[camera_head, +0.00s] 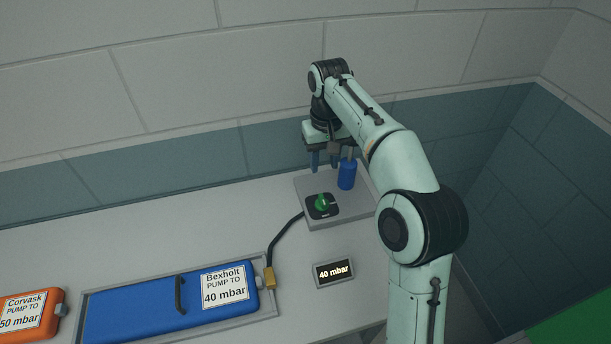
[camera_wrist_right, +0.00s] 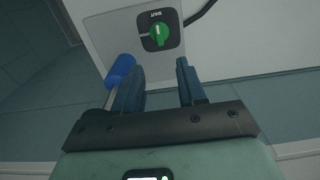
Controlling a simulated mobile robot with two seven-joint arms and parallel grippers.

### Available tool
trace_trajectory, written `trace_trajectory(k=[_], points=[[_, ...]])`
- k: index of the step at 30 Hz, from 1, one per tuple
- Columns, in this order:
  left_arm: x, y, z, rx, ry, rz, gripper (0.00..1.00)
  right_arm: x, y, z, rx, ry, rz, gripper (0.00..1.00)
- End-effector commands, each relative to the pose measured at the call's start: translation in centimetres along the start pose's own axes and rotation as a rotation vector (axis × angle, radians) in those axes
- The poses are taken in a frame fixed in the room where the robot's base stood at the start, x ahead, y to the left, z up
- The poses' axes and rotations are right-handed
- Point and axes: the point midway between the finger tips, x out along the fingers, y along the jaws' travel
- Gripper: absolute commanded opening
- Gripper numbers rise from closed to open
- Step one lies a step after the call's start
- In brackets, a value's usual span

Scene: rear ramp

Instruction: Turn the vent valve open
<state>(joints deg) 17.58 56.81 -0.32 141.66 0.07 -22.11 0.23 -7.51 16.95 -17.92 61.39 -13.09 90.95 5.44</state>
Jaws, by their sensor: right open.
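A green knob (camera_head: 323,203) with a white pointer line sits on a black plate on a grey block (camera_head: 347,215). In the right wrist view the green knob (camera_wrist_right: 159,32) lies beyond the fingertips, and the plate's label appears to read SHUT. A blue cylinder (camera_head: 347,175) with a grey stem stands at the back of the block; it also shows beside the left finger in the wrist view (camera_wrist_right: 121,70). Which of these is the vent valve is not labelled. My right gripper (camera_head: 324,161) is open and empty, above and behind the knob. My left gripper is out of view.
A dark hose (camera_head: 286,235) runs from the block to a brass fitting on the blue Bexholt case (camera_head: 140,308) in a grey tray. A small display (camera_head: 334,272) reads 40 mbar. An orange Corvask case (camera_head: 22,335) is at lower left. The wall stands close behind.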

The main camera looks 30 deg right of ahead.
Motion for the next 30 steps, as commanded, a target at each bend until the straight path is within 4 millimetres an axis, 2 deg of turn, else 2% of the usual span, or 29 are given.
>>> trace_trajectory(k=[5,15,21,25,30], points=[[0.6,-0.4,0.3,-0.002,-0.006,-0.002,0.43,1.2,0.1,0.2,0.001,-0.003,0.001,0.4],[3.0,-1.5,1.1,-0.007,-0.019,-0.007,0.43,8.2,0.1,0.2,0.002,-0.006,0.002,0.4],[3.7,-1.8,1.3,-0.008,-0.022,-0.008,0.43,11.5,0.1,0.1,0.001,-0.004,0.001,0.4],[3.9,-1.9,1.3,-0.008,-0.023,-0.008,0.43,12.7,0.1,0.1,0.001,-0.001,0.0,0.4],[4.0,-1.9,1.4,-0.008,-0.023,-0.008,0.43,13.3,0.1,0.1,0.001,-0.001,0.0,0.4]])
